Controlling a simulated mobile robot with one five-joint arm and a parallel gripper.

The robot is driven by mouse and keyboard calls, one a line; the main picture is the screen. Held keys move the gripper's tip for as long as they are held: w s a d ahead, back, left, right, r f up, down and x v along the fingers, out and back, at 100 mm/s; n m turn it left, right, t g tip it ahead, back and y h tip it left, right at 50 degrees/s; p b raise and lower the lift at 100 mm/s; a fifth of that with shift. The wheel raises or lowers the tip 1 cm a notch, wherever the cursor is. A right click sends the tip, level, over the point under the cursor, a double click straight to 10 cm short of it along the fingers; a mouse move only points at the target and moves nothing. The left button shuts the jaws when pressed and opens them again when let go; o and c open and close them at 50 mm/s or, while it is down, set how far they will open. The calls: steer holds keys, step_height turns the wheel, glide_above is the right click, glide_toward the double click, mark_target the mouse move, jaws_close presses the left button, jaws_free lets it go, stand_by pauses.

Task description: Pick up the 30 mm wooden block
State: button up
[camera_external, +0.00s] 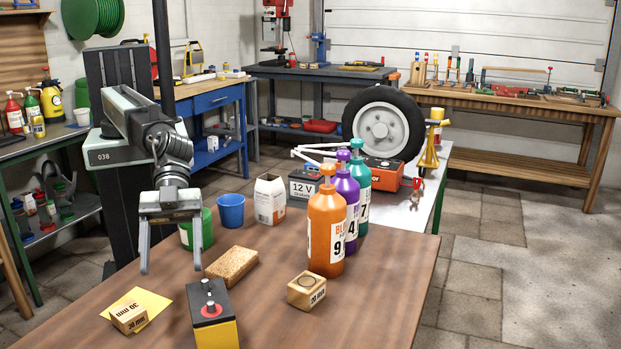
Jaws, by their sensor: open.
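A small wooden block (129,318) with dark lettering sits on a yellow sheet (153,302) at the table's front left. Its top label appears to read 30 mm, upside down. A second wooden block (306,291), with a round mark on top and a small label I cannot read surely, stands right of centre. My gripper (171,270) is open and empty, its two fingers pointing down. In the picture it is above and to the right of the block on the yellow sheet, apart from both blocks.
A yellow-and-black battery-like box (212,318) stands right of the yellow sheet. A tan sponge (232,265) lies behind it. An orange bottle (327,225), purple and teal bottles, a blue cup (231,210) and a green can stand farther back. The table's right front is clear.

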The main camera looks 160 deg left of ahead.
steer(key=w+d+r+m+g+h+p, duration=0.1)
steer(key=w+d+r+m+g+p, duration=0.15)
steer(key=d, duration=0.25)
steer(key=m+g+y+p, duration=0.2)
steer(key=m+g+p, duration=0.2)
steer(key=m+g, duration=0.25)
glide_above(128, 310)
steer(key=w, duration=0.2)
steer(key=f, duration=0.3)
steer(key=shift+d+f+g, duration=0.3)
steer(key=shift+d+g, duration=0.1)
steer(key=shift+s+d+r+m+g+y+p, duration=0.1)
steer(key=shift+s+m+g+y+p, duration=0.3)
steer(key=shift+s+g, duration=0.3)
steer(key=shift+f+b, duration=0.35)
steer(key=shift+f, duration=0.05)
step_height(128, 310, down, 2)
steer(key=shift+f+b, duration=0.2)
steer(key=shift+b, duration=1.05)
steer(key=f+b, duration=0.3)
steer(key=a+f+b, duration=0.1)
steer(key=f+b, duration=0.1)
steer(key=shift+s+f, duration=0.1)
steer(key=shift+s, duration=0.2)
steer(key=shift+r, duration=0.2)
